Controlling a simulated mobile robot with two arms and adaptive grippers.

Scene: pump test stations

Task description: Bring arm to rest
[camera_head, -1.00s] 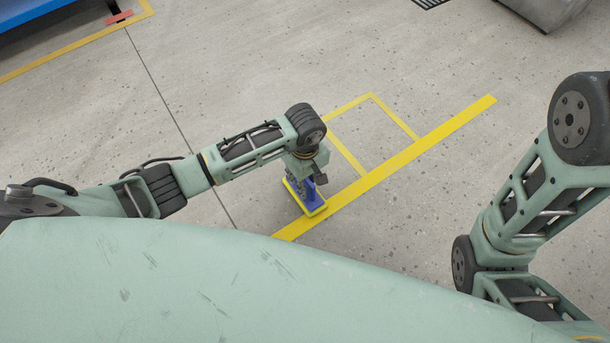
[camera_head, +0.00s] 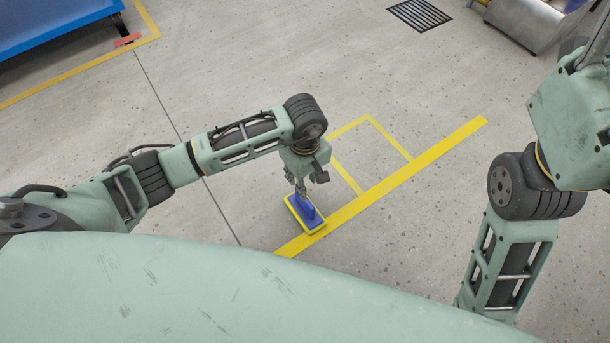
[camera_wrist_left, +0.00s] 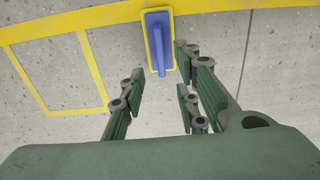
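A yellow rectangular pad with a blue handle (camera_head: 307,211) lies on the floor at the edge of a yellow floor line. It also shows at the top middle of the left wrist view (camera_wrist_left: 158,42). My left gripper (camera_head: 299,188) points down just above it. In the left wrist view, the left gripper's fingers (camera_wrist_left: 159,82) are spread, with a gap between them and nothing held. The handled pad appears beyond the fingertips. My right arm (camera_head: 535,185) is bent at the right of the head view, and its gripper is out of frame.
A yellow outlined floor box (camera_head: 371,118) adjoins the yellow line (camera_head: 420,161). A blue platform (camera_head: 50,25) is at the top left, a floor grate (camera_head: 419,15) at the top, and a metal unit (camera_head: 530,22) at the top right. The floor between is clear.

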